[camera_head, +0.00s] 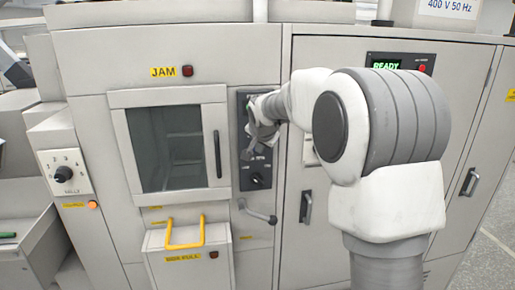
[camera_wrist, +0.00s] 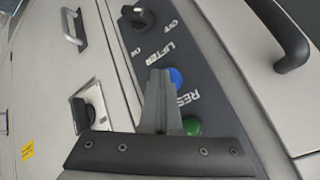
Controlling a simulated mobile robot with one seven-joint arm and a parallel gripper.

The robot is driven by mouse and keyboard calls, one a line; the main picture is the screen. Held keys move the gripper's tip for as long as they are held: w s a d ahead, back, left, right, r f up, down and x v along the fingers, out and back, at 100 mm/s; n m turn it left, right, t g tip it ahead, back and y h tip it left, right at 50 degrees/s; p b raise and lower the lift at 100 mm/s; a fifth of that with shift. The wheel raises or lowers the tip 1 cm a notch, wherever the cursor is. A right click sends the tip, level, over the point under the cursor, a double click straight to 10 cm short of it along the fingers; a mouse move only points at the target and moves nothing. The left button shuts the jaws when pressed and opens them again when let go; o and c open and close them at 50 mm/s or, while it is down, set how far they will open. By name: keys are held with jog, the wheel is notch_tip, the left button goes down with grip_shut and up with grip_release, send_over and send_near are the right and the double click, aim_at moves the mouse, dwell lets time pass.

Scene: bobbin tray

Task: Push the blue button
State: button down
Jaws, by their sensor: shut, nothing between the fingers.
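The blue button (camera_wrist: 176,77) sits on a dark control panel in the wrist view, between a black rotary knob and a green button. My gripper (camera_wrist: 160,73) is shut and empty. Its fingertips are beside the blue button in the picture and cover part of it. I cannot tell whether they touch it. In the head view my gripper (camera_head: 258,138) is in front of the dark panel (camera_head: 242,178), and the blue button is hidden there.
A green button (camera_wrist: 192,126) and a black rotary knob (camera_wrist: 137,17) flank the blue button. A dark handle (camera_wrist: 280,35) stands out beside the panel. In the head view, a windowed door (camera_head: 168,147) is left of the panel, with a yellow-handled bin (camera_head: 188,268) below.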

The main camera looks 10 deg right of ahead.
jog(key=shift+s, duration=0.1)
dwell(0.3)
jog(key=shift+s+b, duration=0.75)
jog(key=shift+s, duration=0.05)
jog(key=shift+s+f, duration=0.1)
jog(key=s+b, duration=0.3)
jog(key=s, duration=0.1)
jog(key=shift+s, duration=0.4)
